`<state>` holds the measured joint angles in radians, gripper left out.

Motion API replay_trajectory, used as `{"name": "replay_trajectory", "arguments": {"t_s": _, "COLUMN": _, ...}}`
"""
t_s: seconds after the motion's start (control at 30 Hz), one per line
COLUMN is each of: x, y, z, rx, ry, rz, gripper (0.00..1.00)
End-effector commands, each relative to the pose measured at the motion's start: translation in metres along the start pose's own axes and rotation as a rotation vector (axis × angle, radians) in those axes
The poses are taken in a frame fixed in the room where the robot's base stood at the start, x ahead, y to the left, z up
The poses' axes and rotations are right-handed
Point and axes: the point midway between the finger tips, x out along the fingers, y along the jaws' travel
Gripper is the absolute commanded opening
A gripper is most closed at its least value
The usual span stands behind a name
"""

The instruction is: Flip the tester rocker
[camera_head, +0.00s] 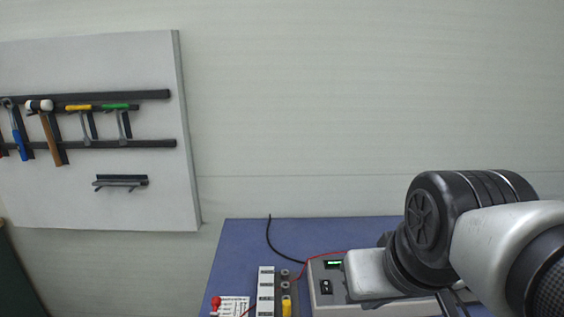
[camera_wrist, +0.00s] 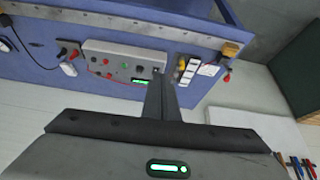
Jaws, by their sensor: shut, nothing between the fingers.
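The tester is a grey box (camera_head: 316,300) on the blue bench, lower middle of the head view, with a lit green display. Its black rocker (camera_head: 326,286) sits on the face below the display. In the wrist view the tester (camera_wrist: 105,55) shows in the upper middle, its green display lit. My gripper (camera_wrist: 159,78) is shut and empty, its fingertips overlapping the tester's edge close to the rocker (camera_wrist: 155,69), which they partly hide. I cannot tell whether they touch it. In the head view my arm covers the tester's right part and hides the fingers.
A tool board (camera_head: 100,215) with hammers hangs on the wall at left. The bench's back left is mostly clear.

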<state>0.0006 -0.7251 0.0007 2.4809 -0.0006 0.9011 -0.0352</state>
Motion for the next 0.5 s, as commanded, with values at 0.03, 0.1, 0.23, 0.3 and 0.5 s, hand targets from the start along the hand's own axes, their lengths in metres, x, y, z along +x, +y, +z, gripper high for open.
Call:
{"name": "replay_trajectory", "arguments": {"t_s": 0.03, "x": 0.003, "y": 0.000, "z": -0.006, "rx": -0.032, "ry": -0.012, "rz": 0.000, "gripper": 0.00}}
{"name": "replay_trajectory", "arguments": {"t_s": 0.1, "x": 0.007, "y": 0.001, "z": -0.018, "rx": -0.106, "ry": -0.031, "rz": -0.001, "gripper": 0.00}}
{"name": "replay_trajectory", "arguments": {"t_s": 0.23, "x": 0.022, "y": 0.002, "z": -0.052, "rx": -0.308, "ry": -0.078, "rz": -0.010, "gripper": 0.00}}
{"name": "replay_trajectory", "arguments": {"t_s": 0.3, "x": 0.035, "y": 0.003, "z": -0.071, "rx": -0.431, "ry": -0.106, "rz": -0.022, "gripper": 0.00}}
{"name": "replay_trajectory", "arguments": {"t_s": 0.5, "x": 0.084, "y": 0.004, "z": -0.122, "rx": -0.783, "ry": -0.176, "rz": -0.073, "gripper": 0.00}}
